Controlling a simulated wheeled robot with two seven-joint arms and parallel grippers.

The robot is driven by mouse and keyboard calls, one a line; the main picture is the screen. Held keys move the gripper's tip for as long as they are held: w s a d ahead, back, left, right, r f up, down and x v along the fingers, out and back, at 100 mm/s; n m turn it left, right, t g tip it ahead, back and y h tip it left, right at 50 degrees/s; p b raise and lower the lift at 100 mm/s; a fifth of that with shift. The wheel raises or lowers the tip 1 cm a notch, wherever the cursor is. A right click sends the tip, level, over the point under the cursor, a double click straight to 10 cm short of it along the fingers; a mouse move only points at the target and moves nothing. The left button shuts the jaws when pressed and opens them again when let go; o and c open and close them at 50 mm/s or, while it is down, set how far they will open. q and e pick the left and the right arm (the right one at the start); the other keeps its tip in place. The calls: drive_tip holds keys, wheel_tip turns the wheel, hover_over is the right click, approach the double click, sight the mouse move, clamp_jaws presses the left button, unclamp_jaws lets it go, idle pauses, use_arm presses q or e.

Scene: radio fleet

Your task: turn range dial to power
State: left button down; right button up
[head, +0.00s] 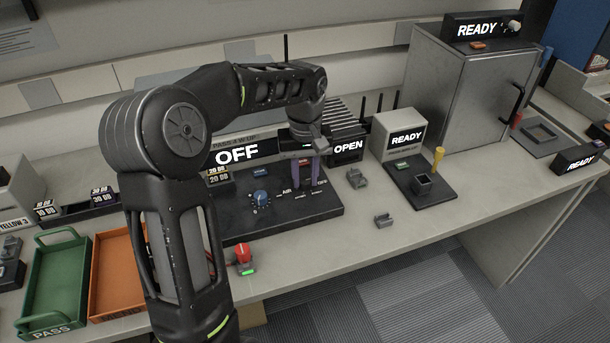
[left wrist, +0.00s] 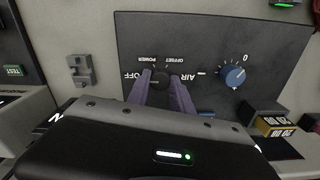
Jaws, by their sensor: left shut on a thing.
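The range dial (left wrist: 160,79) is a small dark knob on the black panel (left wrist: 205,45) in the left wrist view, with the upside-down labels OFF, POWER, OFFSET and AIR around it. My left gripper (left wrist: 161,86) has its two purple fingers on either side of the dial and is shut on it. In the head view, the left gripper (head: 305,184) points down onto the right part of the panel (head: 270,222), and its fingers hide the dial. The dial's pointer direction cannot be made out. The display (head: 237,153) behind the panel reads OFF. My right gripper is in neither view.
A blue knob (head: 261,198) sits on the same panel, left of my fingers. A green tray (head: 55,280) and an orange tray (head: 118,275) lie at the left. A READY box (head: 400,134) and grey clips (head: 357,178) are at the right. The table front there is mostly clear.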

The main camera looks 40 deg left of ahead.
sight(305, 180)
use_arm(q)
drive_tip(key=shift+m, duration=0.3)
drive_tip(key=m+p, duration=0.2)
drive_tip(key=m, duration=0.3)
drive_tip(key=shift+r, duration=0.1)
drive_tip(key=m+p, duration=0.1)
drive_tip(key=m, duration=0.5)
idle(0.5)
drive_tip(key=c, duration=1.1)
unclamp_jaws()
wheel_tip(305, 180, up, 8)
drive_tip(key=shift+f, duration=0.2)
